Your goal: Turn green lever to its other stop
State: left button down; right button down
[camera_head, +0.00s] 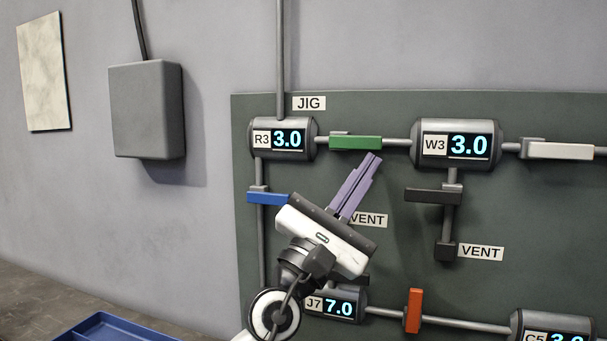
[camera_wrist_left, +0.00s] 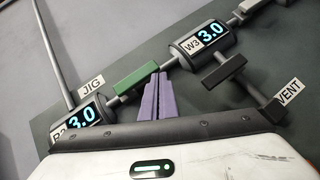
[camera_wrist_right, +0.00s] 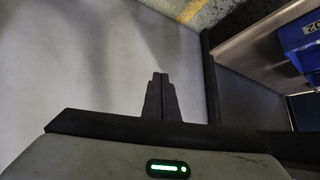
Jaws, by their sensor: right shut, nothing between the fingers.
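The green lever (camera_head: 355,143) lies horizontally, in line with the pipe between the R3 and W3 gauges. In the left wrist view the green lever (camera_wrist_left: 144,72) appears tilted along the same pipe. My left gripper (camera_head: 375,158) points up and right, its purple fingers together and empty. Its tips are just below the right end of the green lever; I cannot tell whether they touch. They also show in the left wrist view (camera_wrist_left: 159,76). My right gripper (camera_wrist_right: 161,76) is shut and empty, away from the panel, and shows only in the right wrist view.
The R3 gauge (camera_head: 283,139) and W3 gauge (camera_head: 457,145) both read 3.0. A blue lever (camera_head: 266,198), black lever (camera_head: 433,196), orange lever (camera_head: 413,311) and white lever (camera_head: 560,151) are nearby. A blue tray (camera_head: 112,328) sits at lower left.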

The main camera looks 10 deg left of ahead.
pick_arm(q)
jog(key=shift+s+d, duration=0.1)
